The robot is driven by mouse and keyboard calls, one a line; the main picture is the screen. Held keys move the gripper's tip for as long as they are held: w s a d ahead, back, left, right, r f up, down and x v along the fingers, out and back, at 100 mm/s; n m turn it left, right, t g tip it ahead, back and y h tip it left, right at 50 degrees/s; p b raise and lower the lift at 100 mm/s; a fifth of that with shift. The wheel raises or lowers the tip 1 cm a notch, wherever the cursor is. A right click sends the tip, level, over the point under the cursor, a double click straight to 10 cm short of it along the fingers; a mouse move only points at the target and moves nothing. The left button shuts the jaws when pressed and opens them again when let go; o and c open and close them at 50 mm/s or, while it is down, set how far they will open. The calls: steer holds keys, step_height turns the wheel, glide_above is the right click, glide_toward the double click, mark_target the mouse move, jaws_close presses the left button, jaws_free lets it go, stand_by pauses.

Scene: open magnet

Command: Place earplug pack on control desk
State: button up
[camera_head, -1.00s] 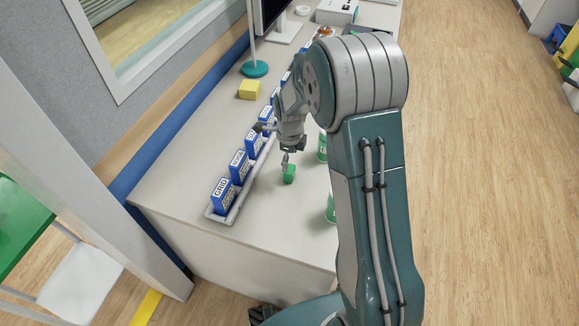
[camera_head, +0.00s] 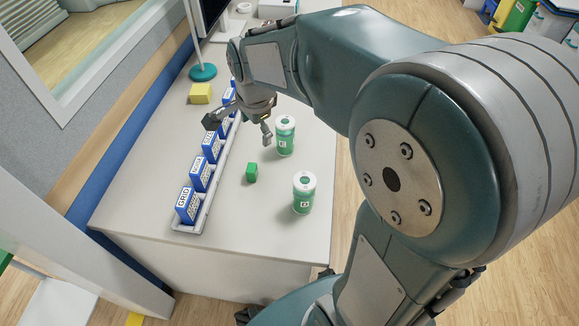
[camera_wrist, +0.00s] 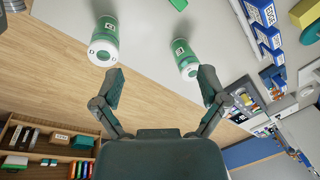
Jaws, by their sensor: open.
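Green-and-white canisters (camera_head: 285,137) and (camera_head: 303,193) stand right of the pack. Blue boxes (camera_head: 187,205) stand in a long tray (camera_head: 205,215) on the left. A yellow block (camera_head: 200,93) and a teal-based stand (camera_head: 203,72) are farther back. Clear desk lies in front of the pack.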

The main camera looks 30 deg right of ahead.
steer(key=s+r+n+t, duration=0.1)
steer(key=s+r+n, duration=0.1)
steer(key=s+n, duration=0.5)
steer(key=s+r+n+t, duration=0.2)
steer(key=s+r+n, duration=0.1)
steer(key=s+n, duration=0.5)
steer(key=shift+s+r, duration=0.35)
steer(key=shift+s, duration=0.85)
